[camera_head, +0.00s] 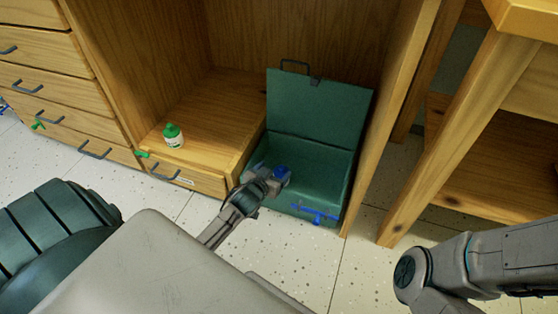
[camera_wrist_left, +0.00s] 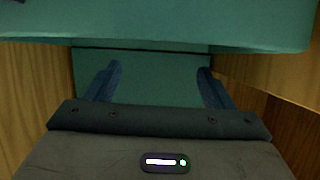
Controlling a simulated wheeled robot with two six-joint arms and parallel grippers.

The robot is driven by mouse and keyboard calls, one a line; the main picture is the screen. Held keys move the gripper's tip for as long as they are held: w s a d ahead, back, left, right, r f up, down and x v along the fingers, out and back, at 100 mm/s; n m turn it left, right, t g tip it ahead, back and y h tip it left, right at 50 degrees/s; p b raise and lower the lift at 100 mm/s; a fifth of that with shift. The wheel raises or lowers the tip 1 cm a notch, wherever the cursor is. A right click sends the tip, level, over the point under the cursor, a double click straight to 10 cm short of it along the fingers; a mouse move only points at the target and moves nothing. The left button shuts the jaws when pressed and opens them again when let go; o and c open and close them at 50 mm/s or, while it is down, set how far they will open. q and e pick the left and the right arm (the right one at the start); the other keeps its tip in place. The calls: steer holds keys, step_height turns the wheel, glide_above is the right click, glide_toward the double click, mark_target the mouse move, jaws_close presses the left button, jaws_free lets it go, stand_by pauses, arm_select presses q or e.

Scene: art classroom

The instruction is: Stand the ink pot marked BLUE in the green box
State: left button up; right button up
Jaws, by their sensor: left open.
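The green box (camera_head: 345,180) stands on the floor with its lid (camera_head: 318,105) open upward; its inside also shows in the left wrist view (camera_wrist_left: 150,60). My left gripper (camera_head: 281,176) reaches in over the box's left side. It is open in the left wrist view (camera_wrist_left: 160,85), with nothing seen between its fingers. A blue patch shows at its tip in the head view; I cannot tell whether it is the ink pot marked BLUE or the gripper's own fingers. No BLUE label is readable. My right gripper is out of view.
A white pot with a green cap (camera_head: 173,136) stands on the wooden cabinet shelf (camera_head: 205,105) left of the box. A drawer (camera_head: 190,180) lies below it. Blue pieces (camera_head: 315,213) show at the box's front. A wooden bench (camera_head: 450,140) stands at right. Speckled floor (camera_head: 285,250) is clear in front.

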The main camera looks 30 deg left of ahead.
arm_select(q)
steer(key=p+v, duration=0.1)
steer(key=v, duration=0.4)
stand_by(1.2)
